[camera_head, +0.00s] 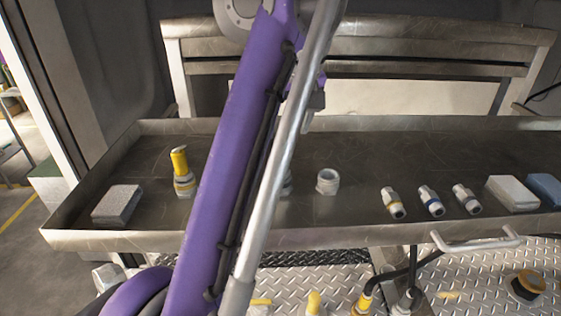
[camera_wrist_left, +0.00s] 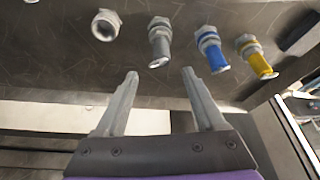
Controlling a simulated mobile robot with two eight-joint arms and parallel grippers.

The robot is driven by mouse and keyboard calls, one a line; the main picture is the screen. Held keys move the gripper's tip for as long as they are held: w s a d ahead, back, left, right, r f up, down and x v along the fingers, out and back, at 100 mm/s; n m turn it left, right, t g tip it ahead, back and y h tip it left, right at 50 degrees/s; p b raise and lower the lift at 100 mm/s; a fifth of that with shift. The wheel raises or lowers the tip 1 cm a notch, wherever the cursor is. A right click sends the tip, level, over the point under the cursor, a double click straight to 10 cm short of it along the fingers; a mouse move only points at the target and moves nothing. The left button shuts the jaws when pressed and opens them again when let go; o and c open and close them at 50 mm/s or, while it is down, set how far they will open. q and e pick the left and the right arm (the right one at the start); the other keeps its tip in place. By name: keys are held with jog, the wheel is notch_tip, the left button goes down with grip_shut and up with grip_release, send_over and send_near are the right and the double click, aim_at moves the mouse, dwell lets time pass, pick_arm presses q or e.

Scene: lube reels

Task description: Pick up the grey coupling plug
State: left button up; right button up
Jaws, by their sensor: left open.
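A grey coupling piece (camera_wrist_left: 160,42) with a hex collar and a plain grey sleeve stands on the tray in the left wrist view. My left gripper (camera_wrist_left: 160,76) is open and empty, with its fingertips apart and short of this piece, which lies beyond the gap. In the head view a grey piece (camera_head: 288,186) shows only as a sliver behind my purple arm and looks like the same one. Another small grey-white fitting (camera_head: 466,198) lies at the right of the tray. My left gripper is mostly hidden by the arm in the head view.
A blue-sleeved piece (camera_wrist_left: 211,48) and a yellow-sleeved piece (camera_wrist_left: 256,56) stand to one side of the grey one, a pale ring (camera_wrist_left: 105,25) to the other. The metal tray (camera_head: 400,236) also holds a grey block (camera_head: 117,204), yellow-banded (camera_head: 393,203) and blue-banded (camera_head: 431,200) fittings.

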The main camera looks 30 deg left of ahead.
aim_at(282, 152)
pick_arm(q)
jog(key=x, duration=0.1)
jog(key=b+x, duration=0.1)
jog(key=x, duration=0.1)
jog(key=b+x, duration=0.1)
jog(key=x, duration=0.1)
jog(key=shift+s+f, duration=0.25)
jog(key=shift+s, duration=0.1)
jog(key=b+x, duration=0.1)
jog(key=x, duration=0.3)
jog(key=shift+w+f, duration=0.2)
jog(key=shift+f, duration=0.05)
jog(key=shift+a+f, duration=0.15)
jog(key=shift+f, duration=0.15)
pick_arm(e)
jog(key=s+f, duration=0.3)
jog(key=f, duration=0.2)
jog(key=shift+f+g, duration=0.15)
jog(key=shift+g, duration=0.15)
pick_arm(q)
jog(key=shift+w, duration=0.1)
jog(key=shift+c, duration=0.9)
grip_shut()
